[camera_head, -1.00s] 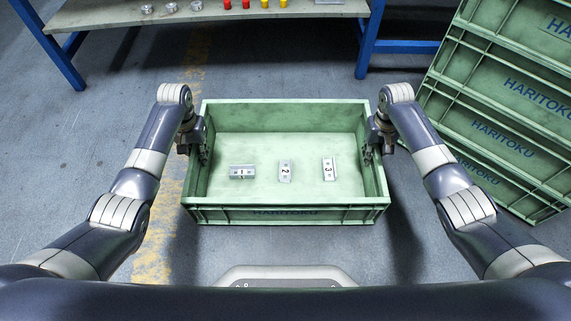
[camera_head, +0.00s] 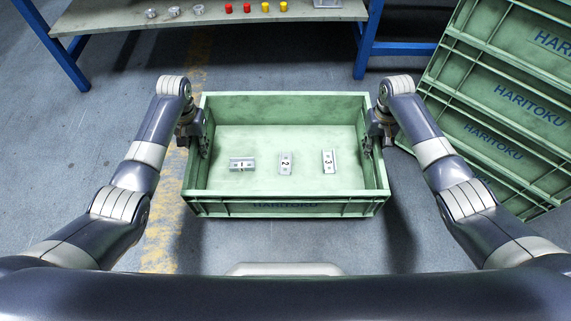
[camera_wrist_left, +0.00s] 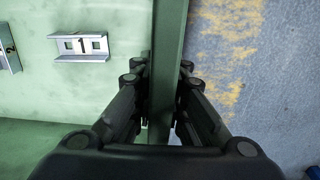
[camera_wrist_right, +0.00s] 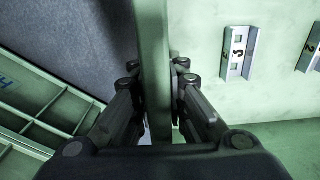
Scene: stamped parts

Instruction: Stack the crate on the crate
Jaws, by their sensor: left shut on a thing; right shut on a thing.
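A green crate (camera_head: 285,208) is held between my two arms in the middle of the head view, with three metal parts marked 1 (camera_head: 241,164), 2 (camera_head: 286,163) and 3 (camera_head: 328,161) on its floor. My left gripper (camera_head: 200,143) is shut on its left wall; the wall runs between the fingers in the left wrist view (camera_wrist_left: 168,75). My right gripper (camera_head: 370,142) is shut on its right wall, as the right wrist view (camera_wrist_right: 155,75) also shows. A stack of green crates (camera_head: 502,95) marked HARITOKU stands at the right; its top is cut off by the frame.
A workbench (camera_head: 110,17) with blue legs stands at the back, bearing several metal rings and red and yellow pieces. Grey floor (camera_head: 60,150) with a worn yellow line is clear at the left. The crate stack stands close to my right arm.

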